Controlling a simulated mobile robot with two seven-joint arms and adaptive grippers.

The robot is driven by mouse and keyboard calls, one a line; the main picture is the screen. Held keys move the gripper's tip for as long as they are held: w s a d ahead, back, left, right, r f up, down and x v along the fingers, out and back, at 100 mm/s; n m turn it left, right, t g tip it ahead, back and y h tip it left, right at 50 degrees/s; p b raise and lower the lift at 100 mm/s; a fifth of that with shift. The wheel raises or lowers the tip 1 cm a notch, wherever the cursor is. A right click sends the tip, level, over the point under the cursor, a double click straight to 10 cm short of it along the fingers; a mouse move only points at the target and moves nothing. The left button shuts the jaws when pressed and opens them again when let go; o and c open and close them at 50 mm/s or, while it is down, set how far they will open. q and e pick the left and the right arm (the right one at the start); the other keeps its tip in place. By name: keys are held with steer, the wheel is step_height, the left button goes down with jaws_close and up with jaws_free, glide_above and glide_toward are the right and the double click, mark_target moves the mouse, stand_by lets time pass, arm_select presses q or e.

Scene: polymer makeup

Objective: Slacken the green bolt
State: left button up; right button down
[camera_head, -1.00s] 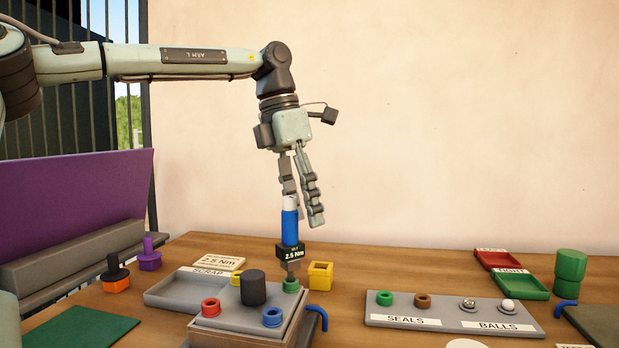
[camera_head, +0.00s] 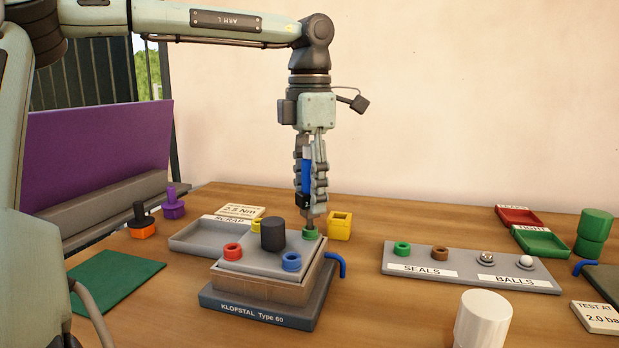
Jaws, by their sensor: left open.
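The green bolt (camera_head: 311,234) sits at the back right corner of the grey top plate of the Klofstal block (camera_head: 262,307). A blue driver (camera_head: 306,172) stands upright above it, its dark tip down at the green bolt. My left gripper (camera_head: 311,208) points straight down with its fingers around the driver. The fingers hide much of the driver, including most of its dark label block. The gripper is open; I cannot tell whether a finger touches the driver. My right gripper is not in view.
Red (camera_head: 232,251), blue (camera_head: 291,261) and yellow (camera_head: 256,226) bolts and a black knob (camera_head: 273,235) stand on the block. A blue hook (camera_head: 336,264) is at its right. A yellow square socket (camera_head: 340,226) stands behind. A white cylinder (camera_head: 482,320) is front right.

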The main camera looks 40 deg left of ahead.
mark_target(310, 158)
arm_select(q)
jaws_close()
stand_by(0.3)
steer(key=shift+r+p, duration=0.65)
stand_by(0.5)
steer(key=shift+r+p, duration=0.4)
steer(key=shift+r, duration=1.1)
